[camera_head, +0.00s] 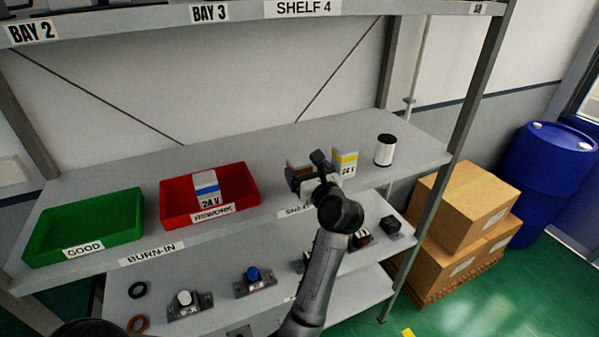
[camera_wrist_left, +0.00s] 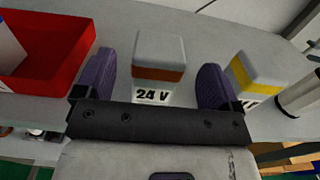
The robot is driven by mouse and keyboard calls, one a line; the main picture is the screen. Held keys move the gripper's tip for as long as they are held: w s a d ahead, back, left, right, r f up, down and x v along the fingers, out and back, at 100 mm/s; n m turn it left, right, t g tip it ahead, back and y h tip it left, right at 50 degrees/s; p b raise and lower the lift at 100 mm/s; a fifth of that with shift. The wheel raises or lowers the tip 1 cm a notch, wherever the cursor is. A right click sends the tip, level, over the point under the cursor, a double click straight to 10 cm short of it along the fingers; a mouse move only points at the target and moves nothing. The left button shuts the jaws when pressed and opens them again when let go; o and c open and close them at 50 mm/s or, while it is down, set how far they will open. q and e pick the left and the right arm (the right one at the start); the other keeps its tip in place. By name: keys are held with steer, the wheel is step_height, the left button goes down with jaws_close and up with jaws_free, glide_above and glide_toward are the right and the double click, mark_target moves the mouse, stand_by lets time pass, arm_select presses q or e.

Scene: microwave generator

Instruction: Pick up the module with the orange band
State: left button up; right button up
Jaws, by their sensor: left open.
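The module with the orange band (camera_wrist_left: 158,55) is a grey-white block with a "24 V" label on its front. It stands upright on the shelf, and in the left wrist view it lies between the two purple finger pads, with visible gaps on both sides. In the head view it is mostly hidden behind my left gripper (camera_head: 308,178). My left gripper (camera_wrist_left: 158,82) is open around the module's near side and does not appear to touch it. My right gripper is not in view.
A yellow-banded module (camera_head: 344,161) stands close to the right, also showing in the wrist view (camera_wrist_left: 246,75). A white cylinder (camera_head: 384,150) stands farther right. A red bin (camera_head: 243,181) holding a blue-banded module (camera_head: 206,187) is left, then a green bin (camera_head: 125,209). An upper shelf (camera_head: 390,6) hangs above.

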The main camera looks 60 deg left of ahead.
mark_target(304, 165)
arm_select(q)
steer(key=a, duration=0.1)
steer(key=a+p, duration=0.1)
steer(key=a, duration=0.1)
steer(key=shift+w+a+r+p, duration=0.2)
steer(key=shift+a+r+p, duration=0.05)
steer(key=shift+a+p, duration=0.05)
steer(key=shift+a+f, duration=0.1)
steer(key=shift+a, duration=0.45)
steer(key=c, duration=1.1)
steer(key=shift+c, duration=0.2)
